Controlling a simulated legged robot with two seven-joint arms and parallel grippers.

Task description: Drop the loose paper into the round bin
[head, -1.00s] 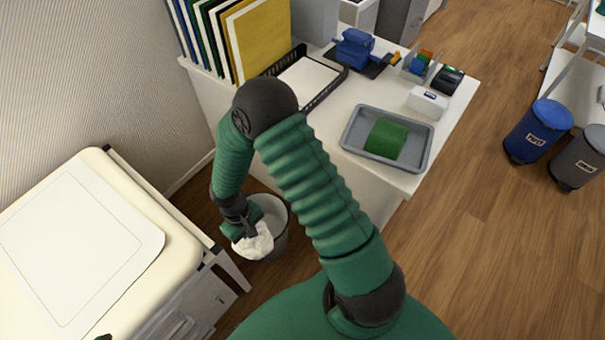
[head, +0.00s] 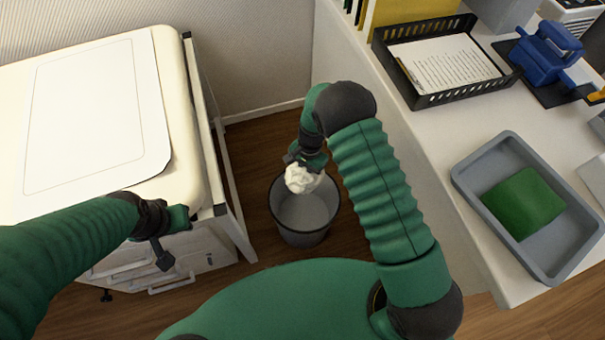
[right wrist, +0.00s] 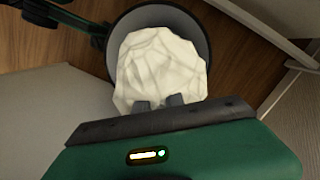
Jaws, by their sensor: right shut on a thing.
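The loose paper is a crumpled white ball (head: 302,179). My right gripper (head: 306,163) is shut on it and holds it over the back part of the round bin's opening. The round bin (head: 304,235) is grey and stands on the floor between the cream cabinet and the white desk. In the right wrist view the paper (right wrist: 160,68) sits at the fingertips (right wrist: 160,103), with the bin's rim (right wrist: 204,22) behind it. My left gripper (head: 162,255) hangs in front of the cream cabinet; its fingers are too small to tell open from shut.
The cream cabinet (head: 185,130) with drawers stands close on the left. On the right the white desk (head: 440,150) bears a black paper tray (head: 455,92), a grey tray (head: 470,180) with a green item (head: 524,203), and a blue device (head: 548,52).

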